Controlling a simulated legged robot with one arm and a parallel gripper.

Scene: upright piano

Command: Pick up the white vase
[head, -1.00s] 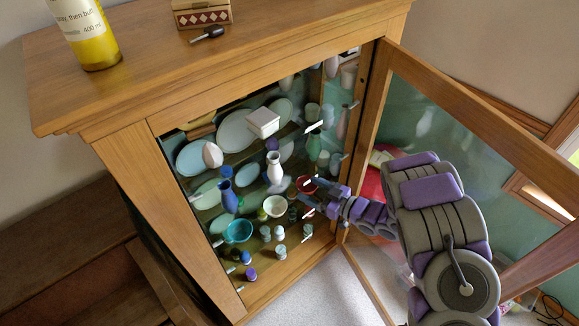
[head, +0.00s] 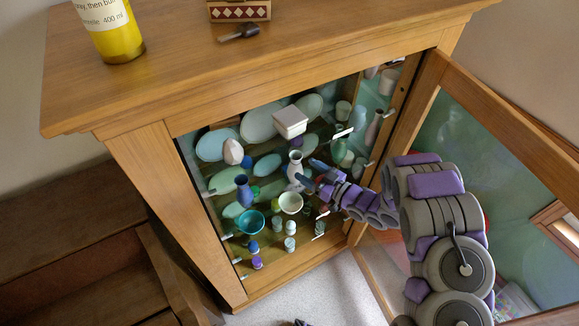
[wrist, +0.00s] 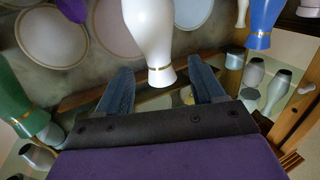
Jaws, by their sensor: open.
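The white vase (head: 295,168) stands upright inside the open cabinet, on a glass shelf. In the wrist view the white vase (wrist: 150,35) has a gold band near its base and sits between and just beyond the two fingertips. My gripper (head: 310,174) reaches in from the right and is close beside the vase. In the wrist view my gripper (wrist: 160,72) is open, with a finger on each side of the vase's base and gaps visible. I cannot tell if either finger touches it.
A blue vase (head: 244,191) stands left of the white vase. A white bowl (head: 291,203) and a teal bowl (head: 251,222) are nearer the front. A green vase (wrist: 22,105) is at the left in the wrist view. The glass door (head: 500,150) hangs open at right.

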